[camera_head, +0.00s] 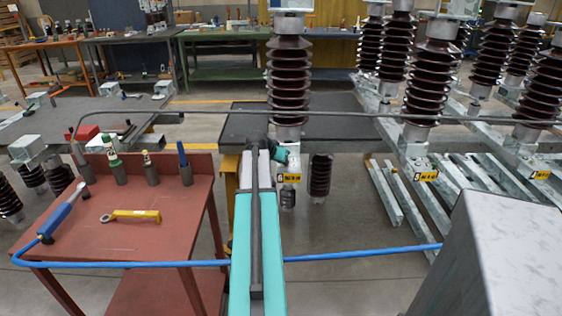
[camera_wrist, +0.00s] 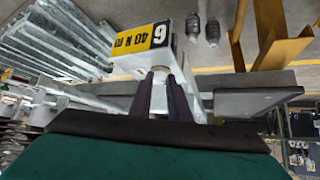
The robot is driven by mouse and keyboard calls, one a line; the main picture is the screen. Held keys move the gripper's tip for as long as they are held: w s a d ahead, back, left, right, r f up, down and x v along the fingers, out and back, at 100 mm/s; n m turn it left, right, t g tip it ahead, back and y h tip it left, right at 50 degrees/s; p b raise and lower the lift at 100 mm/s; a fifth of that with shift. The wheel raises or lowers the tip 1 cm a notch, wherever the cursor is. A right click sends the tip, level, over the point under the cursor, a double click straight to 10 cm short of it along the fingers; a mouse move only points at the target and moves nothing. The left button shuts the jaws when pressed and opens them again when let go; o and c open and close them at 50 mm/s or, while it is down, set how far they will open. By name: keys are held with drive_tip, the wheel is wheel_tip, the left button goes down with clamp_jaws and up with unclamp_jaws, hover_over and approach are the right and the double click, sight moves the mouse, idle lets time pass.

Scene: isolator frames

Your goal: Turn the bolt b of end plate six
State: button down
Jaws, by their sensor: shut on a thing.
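End plate six is the pale metal plate (camera_wrist: 185,75) with the yellow label (camera_wrist: 147,40) reading 6 and 40 N m, upside down in the wrist view. The label also shows in the head view (camera_head: 290,178), below a tall dark ribbed insulator (camera_head: 289,80). My gripper (camera_wrist: 161,74) has its two dark fingers against the plate just below the label. They close around a small pale bolt (camera_wrist: 160,67), mostly hidden between the tips. I cannot tell the bolt's letter. In the head view my arm hides the gripper's contact.
A red table (camera_head: 150,245) at left holds a yellow wrench (camera_head: 135,215), a blue-handled tool (camera_head: 62,215) and several upright tools. A blue hose (camera_head: 340,256) crosses low in front. Other ribbed insulators (camera_head: 430,75) stand at right; a grey box (camera_head: 510,255) is at front right.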

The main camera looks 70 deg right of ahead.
drive_tip(key=shift+s+n+t+p, duration=0.35)
drive_tip(key=shift+n+t, duration=0.4)
drive_tip(key=shift+n, duration=0.25)
drive_tip(key=shift+s+n+t+p, duration=0.25)
drive_tip(key=shift+n+t+p, duration=0.15)
drive_tip(key=shift+n+t, duration=0.5)
drive_tip(key=shift+s+f+n+t+y, duration=0.15)
drive_tip(key=shift+n+t+y, duration=0.35)
drive_tip(key=shift+n+t, duration=0.65)
drive_tip(key=shift+s+n, duration=0.1)
drive_tip(key=shift+n, duration=0.55)
drive_tip(key=c, duration=1.9)
unclamp_jaws()
drive_tip(key=shift+c, duration=0.2)
drive_tip(key=shift+d, duration=0.1)
drive_tip(key=shift+r, duration=0.2)
drive_tip(key=shift+r, duration=0.1)
drive_tip(key=v, duration=1.3)
drive_tip(key=shift+r, duration=0.2)
